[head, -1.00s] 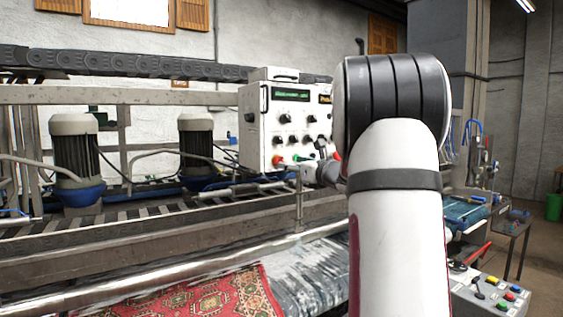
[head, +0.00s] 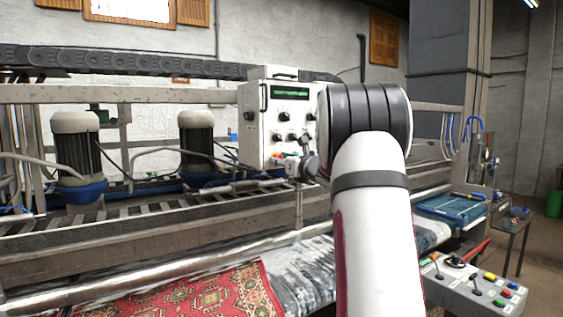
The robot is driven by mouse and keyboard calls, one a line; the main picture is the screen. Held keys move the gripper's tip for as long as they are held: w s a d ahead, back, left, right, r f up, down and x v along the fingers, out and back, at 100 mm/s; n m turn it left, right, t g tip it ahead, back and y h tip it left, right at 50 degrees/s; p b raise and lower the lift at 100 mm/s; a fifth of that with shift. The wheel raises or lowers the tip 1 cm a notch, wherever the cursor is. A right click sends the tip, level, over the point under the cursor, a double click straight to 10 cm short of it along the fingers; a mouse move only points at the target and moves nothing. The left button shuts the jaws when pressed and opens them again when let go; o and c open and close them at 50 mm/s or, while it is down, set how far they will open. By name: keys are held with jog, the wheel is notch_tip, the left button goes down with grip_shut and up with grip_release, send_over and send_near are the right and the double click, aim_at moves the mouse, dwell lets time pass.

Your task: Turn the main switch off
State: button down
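The white control box (head: 252,105) stands on the machine's frame, with a green-lit display (head: 290,93) and several black knobs on its front. A dark round knob (head: 249,117) sits on its left side face. No readable label shows which control is the main switch. My gripper (head: 294,166) is at the lower front of the box, by the row of coloured buttons, and partly covers them. It is small and partly behind my arm, so its fingers and any contact are unclear. My arm hides the right part of the box.
Two motors (head: 78,150) stand on the machine to the left. A red patterned rug (head: 190,295) and a grey-white rug (head: 300,268) lie under the front rail. A second panel with coloured buttons (head: 474,288) is at lower right. Floor shows at far right.

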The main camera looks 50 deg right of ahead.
jog(key=shift+w+f+n+b, duration=0.1)
jog(key=shift+n+b, duration=0.3)
jog(key=shift+b, duration=0.3)
jog(key=n+b, duration=1.5)
jog(key=b, duration=0.6)
jog(key=shift+b, duration=0.3)
jog(key=shift+n, duration=0.3)
jog(key=c, duration=1.3)
grip_release()
